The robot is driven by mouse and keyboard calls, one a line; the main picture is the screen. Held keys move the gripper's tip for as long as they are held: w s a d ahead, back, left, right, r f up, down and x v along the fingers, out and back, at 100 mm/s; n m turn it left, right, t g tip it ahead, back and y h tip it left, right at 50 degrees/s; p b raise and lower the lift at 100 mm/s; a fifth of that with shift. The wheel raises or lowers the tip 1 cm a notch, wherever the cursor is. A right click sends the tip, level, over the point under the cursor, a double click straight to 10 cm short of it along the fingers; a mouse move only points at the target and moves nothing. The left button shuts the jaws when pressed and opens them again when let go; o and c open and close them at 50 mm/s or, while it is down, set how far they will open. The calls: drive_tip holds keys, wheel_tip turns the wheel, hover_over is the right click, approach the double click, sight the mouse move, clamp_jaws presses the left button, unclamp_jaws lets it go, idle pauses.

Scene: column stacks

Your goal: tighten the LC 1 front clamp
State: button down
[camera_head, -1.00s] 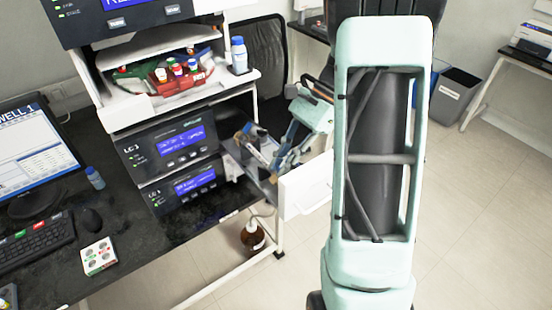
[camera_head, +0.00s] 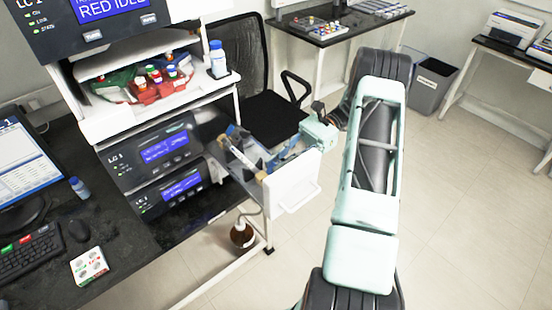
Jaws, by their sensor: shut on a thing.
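An open drawer with a white front (camera_head: 293,186) sticks out from the stacked LC modules. A slim column with tan fittings (camera_head: 242,156) lies slanted in it. My gripper (camera_head: 279,158) is at the drawer's right side, with blue-grey fingers reaching down toward the column's front end. It is shut on a small part there, seemingly the front clamp, which the fingers and drawer front mostly hide. I cannot tell how tight the clamp is. The module (camera_head: 150,155) beside the drawer has a blue lit screen; its small label is hard to read.
A shelf above holds a red rack of vials (camera_head: 155,88) and a blue-capped bottle (camera_head: 218,58). A black chair (camera_head: 270,115) stands behind the drawer. A brown bottle (camera_head: 243,236) stands below.

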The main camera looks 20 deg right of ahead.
drive_tip(key=shift+d+f+y+p, duration=0.15)
drive_tip(key=shift+y+p, duration=0.2)
drive_tip(key=shift+y, duration=0.15)
drive_tip(key=shift+f, duration=0.15)
drive_tip(key=c, duration=1.9)
unclamp_jaws()
wheel_tip(320, 180, up, 10)
